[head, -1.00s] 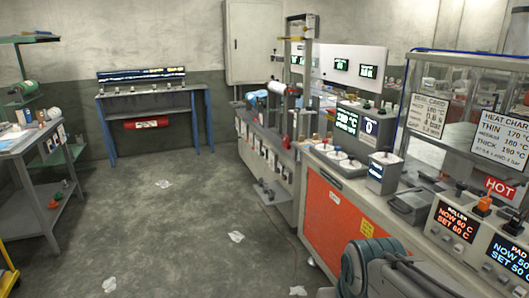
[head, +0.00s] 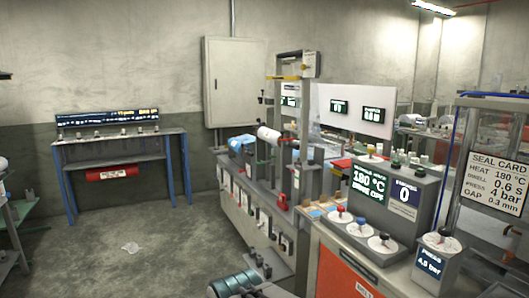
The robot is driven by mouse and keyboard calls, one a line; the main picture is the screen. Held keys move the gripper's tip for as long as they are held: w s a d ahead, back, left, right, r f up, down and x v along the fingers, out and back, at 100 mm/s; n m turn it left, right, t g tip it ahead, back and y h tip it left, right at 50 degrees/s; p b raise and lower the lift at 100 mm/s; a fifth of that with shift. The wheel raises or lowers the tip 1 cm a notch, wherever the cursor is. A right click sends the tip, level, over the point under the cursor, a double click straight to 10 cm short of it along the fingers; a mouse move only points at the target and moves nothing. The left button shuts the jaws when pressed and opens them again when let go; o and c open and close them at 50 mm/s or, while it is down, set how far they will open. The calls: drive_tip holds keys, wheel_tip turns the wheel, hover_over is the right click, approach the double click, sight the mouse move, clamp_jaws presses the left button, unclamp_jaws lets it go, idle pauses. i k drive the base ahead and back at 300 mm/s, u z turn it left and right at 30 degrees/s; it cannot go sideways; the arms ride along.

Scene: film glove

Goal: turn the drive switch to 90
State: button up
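No switch in the head view carries a label that I can read as the drive switch. A grey control box (head: 386,196) stands on the bench at right, with a green display reading 180 °C and a dark display showing 0. In front of it a sloped panel holds three round white dials: one with a red knob (head: 340,209), one with a blue knob (head: 361,221), one with a dark knob (head: 384,238). More small knobs sit on top of the box. My gripper is not in view.
A press unit (head: 436,260) reading 4.8 bar stands right of the dials. A long bench (head: 250,205) with film rolls and posts runs behind. A blue-legged table (head: 120,158) stands at the back left.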

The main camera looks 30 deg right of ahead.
sight(371, 150)
drive_tip(key=z, duration=0.05)
drive_tip(key=i, duration=1.55)
drive_tip(key=z, duration=1)
drive_tip(key=i, duration=1)
drive_tip(key=z, duration=1.05)
